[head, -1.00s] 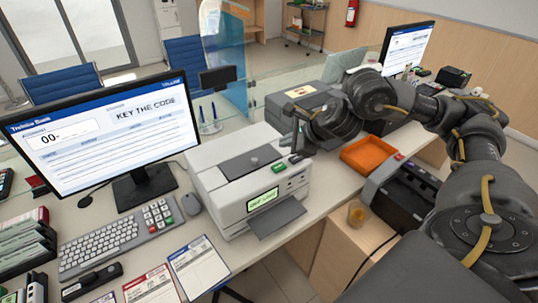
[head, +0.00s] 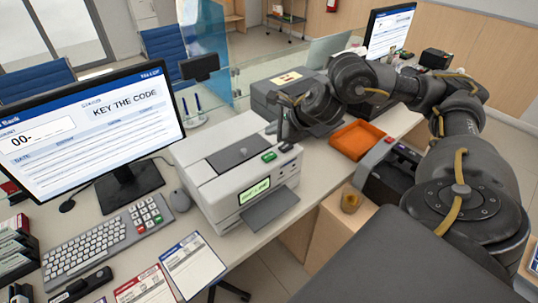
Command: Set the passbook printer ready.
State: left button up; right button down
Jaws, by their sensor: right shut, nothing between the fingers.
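The passbook printer (head: 213,190) is a pale grey box on the counter. It has a dark panel on top, a lit green display (head: 254,191) whose text I cannot read, and a grey front tray (head: 270,211). A green button (head: 269,157) and a darker button (head: 286,147) sit at its front right top edge. My right gripper (head: 283,134) is shut and empty, pointing down just behind the darker button; I cannot tell whether it touches the printer. The monitor (head: 80,135) reads "KEY THE CODE" with "00-" in a field. My left gripper is out of view.
A keyboard (head: 85,250) with a keypad (head: 146,215) and a mouse (head: 180,200) lie left of the printer. Printed cards (head: 193,265) lie in front. An orange tray (head: 358,139) and a dark grey machine (head: 283,92) stand to the right, near my right arm.

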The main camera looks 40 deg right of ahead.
aim_at(272, 157)
notch_tip(272, 157, down, 6)
jog(key=b, duration=0.4)
jog(key=shift+b, duration=0.3)
jog(key=shift+f+b, duration=0.3)
jog(key=shift+f, duration=0.05)
jog(key=shift+r, duration=0.1)
dwell(1.0)
jog(key=shift+f+b, duration=0.45)
jog(key=shift+f+b, duration=0.5)
jog(key=shift+b, duration=0.05)
dwell(0.7)
jog(key=shift+r, duration=0.1)
jog(key=shift+r+p, duration=0.7)
jog(key=shift+r, duration=0.15)
